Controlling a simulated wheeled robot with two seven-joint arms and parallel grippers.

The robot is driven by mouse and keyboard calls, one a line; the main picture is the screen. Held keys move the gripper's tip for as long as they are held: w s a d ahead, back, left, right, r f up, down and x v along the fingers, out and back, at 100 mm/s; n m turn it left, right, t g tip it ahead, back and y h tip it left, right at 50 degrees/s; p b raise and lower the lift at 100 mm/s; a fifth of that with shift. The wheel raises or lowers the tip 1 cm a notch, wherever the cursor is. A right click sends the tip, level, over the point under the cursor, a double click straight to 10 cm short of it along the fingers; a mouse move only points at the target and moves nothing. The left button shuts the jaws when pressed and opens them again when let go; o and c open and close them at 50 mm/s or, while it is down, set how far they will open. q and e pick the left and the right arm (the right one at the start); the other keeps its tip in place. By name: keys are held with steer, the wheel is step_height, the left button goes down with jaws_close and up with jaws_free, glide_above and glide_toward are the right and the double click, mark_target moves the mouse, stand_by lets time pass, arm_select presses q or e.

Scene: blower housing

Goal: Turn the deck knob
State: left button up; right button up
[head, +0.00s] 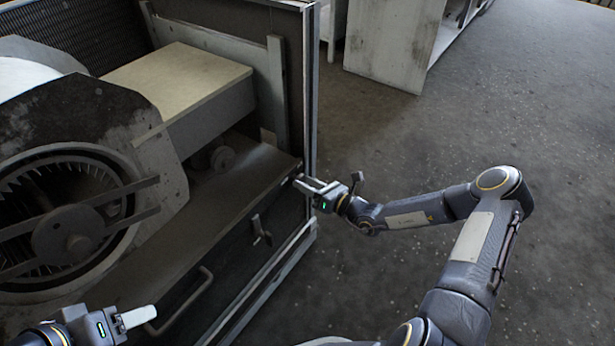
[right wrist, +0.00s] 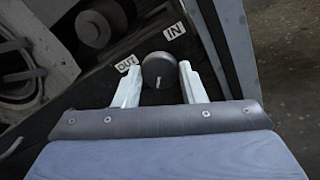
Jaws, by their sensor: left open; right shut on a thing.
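The deck knob (right wrist: 160,68) is a dark round knob with a pale mark on its face. It sits between the fingertips of my right gripper (right wrist: 160,80), which is shut on it. An OUT label (right wrist: 127,63) lies left of the knob and an IN label (right wrist: 174,31) lies above right of it. In the head view my right gripper (head: 308,186) reaches the right end of the housing's deck, and the knob cannot be made out there. My left gripper (head: 130,318) is open at the lower left, apart from the knob.
The blower wheel (head: 72,232) and its scroll casing fill the left of the housing. A beige-topped box (head: 175,75) and a small round part (head: 222,158) stand behind the deck. An upright frame edge (head: 310,90) rises near my right gripper. The floor on the right is open.

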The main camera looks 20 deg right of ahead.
steer(key=m+p, duration=0.6)
steer(key=m, duration=1.1)
steer(key=shift+d, duration=0.1)
steer(key=shift+m, duration=0.4)
steer(key=o, duration=1)
steer(key=p+v, duration=0.1)
steer(key=v, duration=0.6)
steer(key=shift+s+d+p, duration=0.25)
steer(key=shift+s+p, duration=0.05)
steer(key=shift+p, duration=0.1)
